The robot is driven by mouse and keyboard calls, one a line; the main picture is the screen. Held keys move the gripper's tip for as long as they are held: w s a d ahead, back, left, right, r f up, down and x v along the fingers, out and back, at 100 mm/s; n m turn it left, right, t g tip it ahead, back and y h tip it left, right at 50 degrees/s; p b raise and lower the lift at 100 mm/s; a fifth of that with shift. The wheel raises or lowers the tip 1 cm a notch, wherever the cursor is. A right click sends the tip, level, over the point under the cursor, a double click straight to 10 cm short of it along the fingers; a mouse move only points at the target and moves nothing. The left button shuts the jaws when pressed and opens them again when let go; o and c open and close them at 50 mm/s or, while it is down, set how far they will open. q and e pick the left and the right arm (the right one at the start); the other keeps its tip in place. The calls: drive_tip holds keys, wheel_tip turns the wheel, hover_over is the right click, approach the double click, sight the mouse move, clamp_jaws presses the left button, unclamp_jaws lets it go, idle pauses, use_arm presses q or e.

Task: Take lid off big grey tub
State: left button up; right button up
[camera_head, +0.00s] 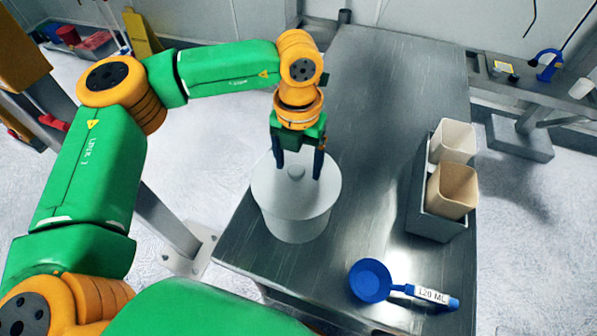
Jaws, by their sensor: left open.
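The big grey tub (297,228) stands upright near the left edge of the metal table. Its round lid (322,195) is on top, with a small knob (296,173) in the middle. My left gripper (298,172) points down over the lid with its dark fingers apart, one on each side of the knob. I cannot tell whether the fingers touch the lid or the knob. My right gripper is not in view.
A blue scoop (371,281) with a handle labelled 120 ML lies at the table's near right. A grey holder (432,222) with two beige containers (452,190) stands at the right edge. The metal table (375,120) is clear behind the tub.

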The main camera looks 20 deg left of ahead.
use_arm(q)
drive_tip(key=shift+s+a+r, duration=0.15)
drive_tip(key=shift+s+a, duration=0.05)
drive_tip(key=shift+s, duration=0.15)
drive_tip(key=c, duration=0.6)
drive_tip(key=shift+s, duration=0.2)
drive_tip(key=c, duration=0.4)
drive_tip(key=shift+d+r, duration=0.1)
clamp_jaws()
drive_tip(key=shift+w, duration=0.25)
